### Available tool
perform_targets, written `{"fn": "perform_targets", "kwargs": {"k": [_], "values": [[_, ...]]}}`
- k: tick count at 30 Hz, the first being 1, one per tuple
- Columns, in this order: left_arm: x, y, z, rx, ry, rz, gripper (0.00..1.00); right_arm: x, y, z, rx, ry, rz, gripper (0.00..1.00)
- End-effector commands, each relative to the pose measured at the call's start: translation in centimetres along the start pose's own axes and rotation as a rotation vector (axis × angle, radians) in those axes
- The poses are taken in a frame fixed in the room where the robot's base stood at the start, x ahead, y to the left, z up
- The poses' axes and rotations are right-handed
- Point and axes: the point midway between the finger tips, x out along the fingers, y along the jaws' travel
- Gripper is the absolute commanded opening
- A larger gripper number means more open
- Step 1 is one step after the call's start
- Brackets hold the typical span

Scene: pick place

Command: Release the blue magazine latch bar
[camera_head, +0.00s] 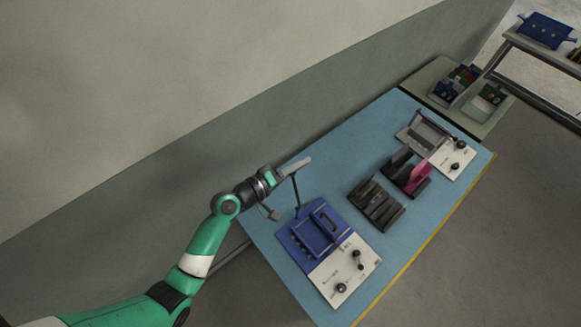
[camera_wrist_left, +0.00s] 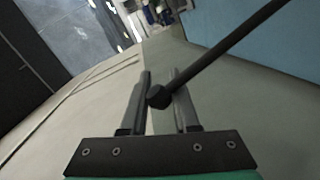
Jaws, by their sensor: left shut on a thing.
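The blue magazine (camera_head: 290,233) is a blue fixture with a raised frame and a white control panel, at the near left end of the blue table. Its latch bar (camera_head: 297,194) is a thin dark rod standing up steeply from the fixture's far side. My left gripper (camera_head: 297,166) is at the upper end of this bar, above the table's far left edge. In the left wrist view, the bar (camera_wrist_left: 225,48) slants in from the upper right and its dark knob end (camera_wrist_left: 158,97) lies between the fingers of my left gripper (camera_wrist_left: 160,84). My right gripper is not in view.
The blue table (camera_head: 325,165) also holds a dark slotted rack (camera_head: 377,204), a second rack with a pink board (camera_head: 417,177), and a grey fixture with a white panel (camera_head: 450,158). A wall runs behind the table. A green side table (camera_head: 432,73) stands at the far end.

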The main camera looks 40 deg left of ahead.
Motion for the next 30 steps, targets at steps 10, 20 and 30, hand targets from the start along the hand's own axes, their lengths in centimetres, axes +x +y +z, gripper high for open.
{"fn": "perform_targets", "kwargs": {"k": [10,20,30], "values": [[0.29,-0.75,0.9,-0.022,-0.033,-0.013,0.0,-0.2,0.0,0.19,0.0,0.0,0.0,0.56],[0.3,-0.6,0.77,-0.019,-0.029,-0.01,0.6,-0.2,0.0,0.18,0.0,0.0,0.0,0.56],[-0.11,-0.25,0.47,-0.018,-0.023,-0.004,0.63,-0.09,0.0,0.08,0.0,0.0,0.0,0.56]]}}
